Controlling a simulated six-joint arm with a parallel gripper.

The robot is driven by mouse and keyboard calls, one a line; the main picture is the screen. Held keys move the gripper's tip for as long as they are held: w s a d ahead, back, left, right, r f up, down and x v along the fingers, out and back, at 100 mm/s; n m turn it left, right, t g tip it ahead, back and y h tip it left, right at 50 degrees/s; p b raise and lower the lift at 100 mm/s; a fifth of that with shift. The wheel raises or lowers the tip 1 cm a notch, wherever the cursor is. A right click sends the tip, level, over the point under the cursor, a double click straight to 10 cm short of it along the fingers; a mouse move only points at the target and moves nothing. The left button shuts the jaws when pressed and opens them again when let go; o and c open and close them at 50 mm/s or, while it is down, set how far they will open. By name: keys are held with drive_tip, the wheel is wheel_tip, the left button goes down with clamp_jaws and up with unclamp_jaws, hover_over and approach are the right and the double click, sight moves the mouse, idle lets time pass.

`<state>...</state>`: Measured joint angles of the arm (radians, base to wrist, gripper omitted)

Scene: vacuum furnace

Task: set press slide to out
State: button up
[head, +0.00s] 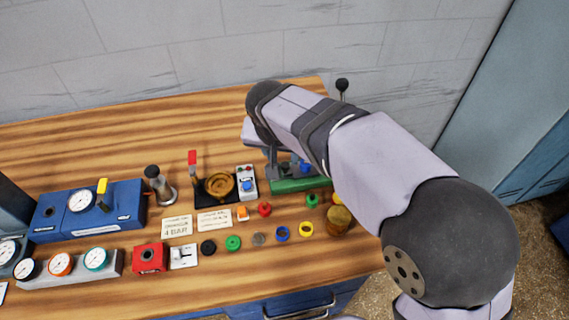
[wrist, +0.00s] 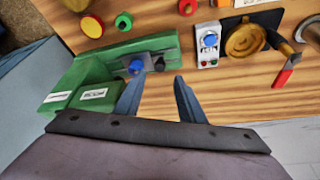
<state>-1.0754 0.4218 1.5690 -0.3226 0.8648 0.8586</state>
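The press has a green base (head: 300,185), partly hidden behind my arm in the head view. In the wrist view the green press body (wrist: 85,82) with white labels is at the left. Its grey slide plate (wrist: 148,68) carries a blue knob (wrist: 136,67) and a smaller dark knob (wrist: 159,64). My gripper (wrist: 159,78) is open, with nothing seen between its two blue fingers. The left fingertip appears just below the blue knob in the picture; I cannot tell if they touch. The fingers are hidden in the head view.
A brass dish on a black plate (wrist: 245,40) with a red-handled lever (wrist: 283,76) stands beside the press, next to a small button box (wrist: 208,45). Several coloured buttons and rings, gauges (head: 96,259) and a blue box (head: 125,200) occupy the wooden bench (head: 50,150).

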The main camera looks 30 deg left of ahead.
sight(284, 165)
drive_tip(key=shift+p+x, duration=0.85)
drive_tip(key=shift+x, duration=2.85)
clamp_jaws()
